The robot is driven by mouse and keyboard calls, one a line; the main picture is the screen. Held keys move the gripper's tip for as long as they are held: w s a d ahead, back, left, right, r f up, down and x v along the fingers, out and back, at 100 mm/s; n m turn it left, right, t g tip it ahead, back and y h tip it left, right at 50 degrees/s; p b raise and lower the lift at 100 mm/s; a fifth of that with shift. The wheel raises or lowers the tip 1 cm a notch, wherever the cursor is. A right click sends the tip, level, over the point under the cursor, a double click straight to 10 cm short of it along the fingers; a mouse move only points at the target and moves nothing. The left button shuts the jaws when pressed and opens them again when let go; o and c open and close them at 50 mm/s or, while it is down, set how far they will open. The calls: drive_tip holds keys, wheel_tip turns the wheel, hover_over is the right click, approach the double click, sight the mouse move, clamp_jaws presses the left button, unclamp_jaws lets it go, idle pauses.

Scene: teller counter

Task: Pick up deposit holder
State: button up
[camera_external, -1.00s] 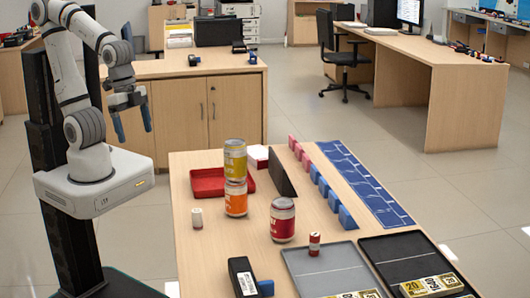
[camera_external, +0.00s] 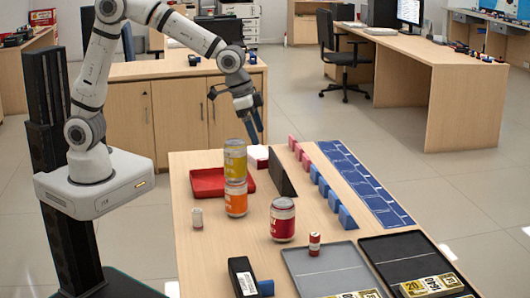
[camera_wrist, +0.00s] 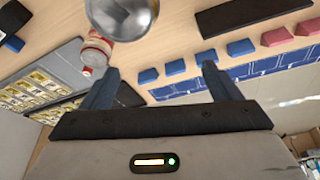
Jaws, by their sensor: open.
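No object carries a readable label as the deposit holder, so I cannot tell which one it is. A dark upright panel (camera_external: 281,176) stands mid-counter and shows at the top of the wrist view (camera_wrist: 250,14). Blue blocks (camera_external: 335,201) and pink blocks (camera_external: 298,149) stand in a row beside a blue marked strip (camera_external: 365,185). My gripper (camera_external: 257,138) is open and empty, above the counter's far end, near a white-and-red box (camera_external: 258,155). In the wrist view, its fingers (camera_wrist: 160,65) are spread apart, with blue blocks beyond them.
A yellow can (camera_external: 235,153) stands on an orange can (camera_external: 236,200) by a red tray (camera_external: 207,186). A red can (camera_external: 282,221) stands nearer. A grey tray (camera_external: 320,262) and black tray (camera_external: 395,250) hold banknotes. A black device (camera_external: 241,277) lies at the front left.

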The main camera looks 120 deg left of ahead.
drive_tip(key=w+a+f+n, duration=0.15)
drive_tip(key=a+f, duration=0.25)
drive_tip(key=a, duration=0.4)
drive_tip(key=w+a+f+n, duration=0.15)
drive_tip(key=a+f, duration=0.25)
drive_tip(key=a, duration=0.4)
drive_tip(key=y, duration=0.1)
hover_over(314, 168)
drive_tip(key=s+d, duration=0.2)
wheel_tip(314, 168, down, 6)
drive_tip(key=shift+n, duration=0.3)
drive_tip(key=x, duration=0.3)
drive_tip(key=p+x, duration=0.1)
drive_tip(key=x, duration=0.3)
drive_tip(key=shift+s+a, duration=0.1)
drive_tip(key=shift+a, duration=0.1)
drive_tip(key=shift+a+f, duration=0.1)
drive_tip(key=shift+f, duration=0.35)
drive_tip(key=shift+c, duration=0.4)
drive_tip(key=c, duration=1)
